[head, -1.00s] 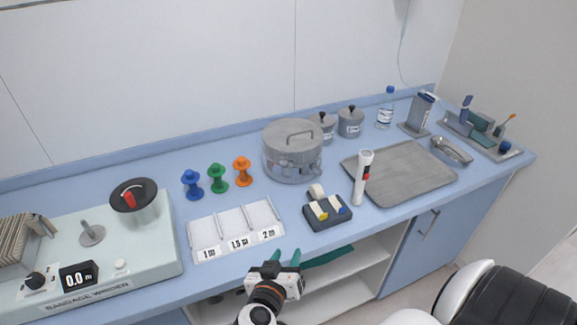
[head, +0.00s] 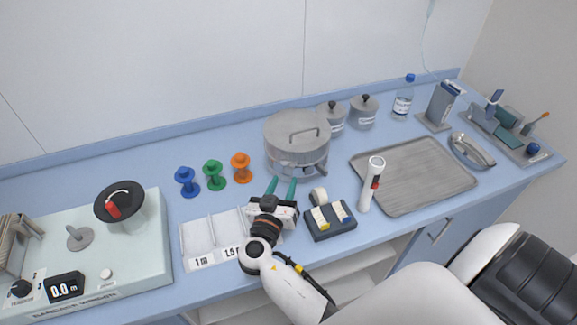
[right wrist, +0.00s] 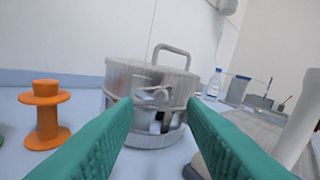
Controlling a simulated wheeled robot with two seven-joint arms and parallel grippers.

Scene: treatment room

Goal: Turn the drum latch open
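The metal drum (head: 297,136) with a lid handle stands on the blue counter behind my right gripper. Its latch (right wrist: 155,96) faces me in the right wrist view, a small round knob with a bar at the rim of the drum wall. An opening in the wall below it shows pale contents. My right gripper (head: 282,187) has green fingers, spread apart and empty, pointing at the drum's front from a short distance. In the right wrist view the drum shows between the fingers (right wrist: 160,128), with no finger touching the latch. My left gripper is not in view.
Blue, green and orange spools (head: 241,168) stand left of the drum. A three-section tray (head: 196,240) lies under and left of my right gripper. A dark tape holder (head: 331,222) and a white torch (head: 366,190) stand to the right, near a metal tray (head: 420,178).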

